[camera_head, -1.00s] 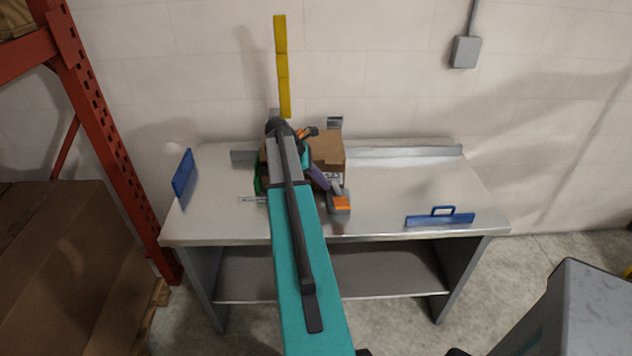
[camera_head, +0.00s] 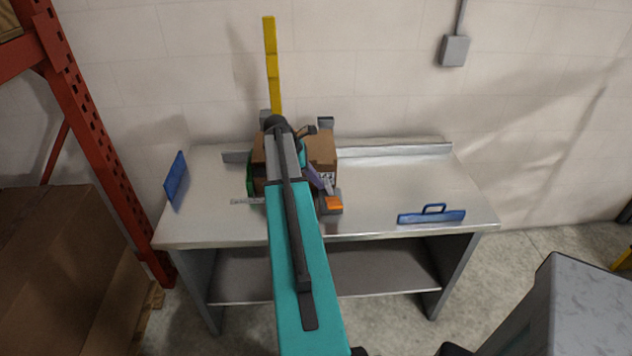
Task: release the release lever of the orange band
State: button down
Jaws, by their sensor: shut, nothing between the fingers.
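A cardboard box (camera_head: 321,147) stands at the back of the metal bench, partly hidden by my teal arm. In front of its right corner is a small grey fitting with an orange top (camera_head: 334,203), which looks like the release lever of the orange band. The band itself is hidden or too small to make out. My gripper (camera_head: 328,188), small and partly behind my arm, points down at the orange part from just above and behind. It is shut and empty. I cannot tell whether its tip touches the orange part.
The bench top (camera_head: 390,180) is bare to the right, up to a blue handled plate (camera_head: 432,216). Another blue plate (camera_head: 175,177) stands at the left edge. A green part (camera_head: 250,176) shows left of the box. A yellow upright strip (camera_head: 272,65) rises behind.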

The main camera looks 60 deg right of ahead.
aim_at(326, 181)
jog(key=shift+s+r, duration=0.1)
jog(key=shift+s+d+r+t+y+p, duration=0.4)
jog(key=shift+t+y+p, duration=0.3)
jog(key=shift+t+p, duration=0.15)
jog(key=shift+s+d+r+t+y+p, duration=0.15)
jog(key=shift+s+d+t+y+p, duration=0.2)
jog(key=shift+t, duration=0.25)
jog(key=shift+s+d+r+t+y+p, duration=0.1)
jog(key=shift+s+d+t+y+p, duration=0.1)
jog(key=shift+s+t+y, duration=0.3)
jog(key=shift+w+a, duration=0.1)
jog(key=shift+w, duration=0.05)
jog(key=shift+r, duration=0.1)
jog(key=shift+r+p, duration=0.6)
jog(key=shift+r, duration=0.1)
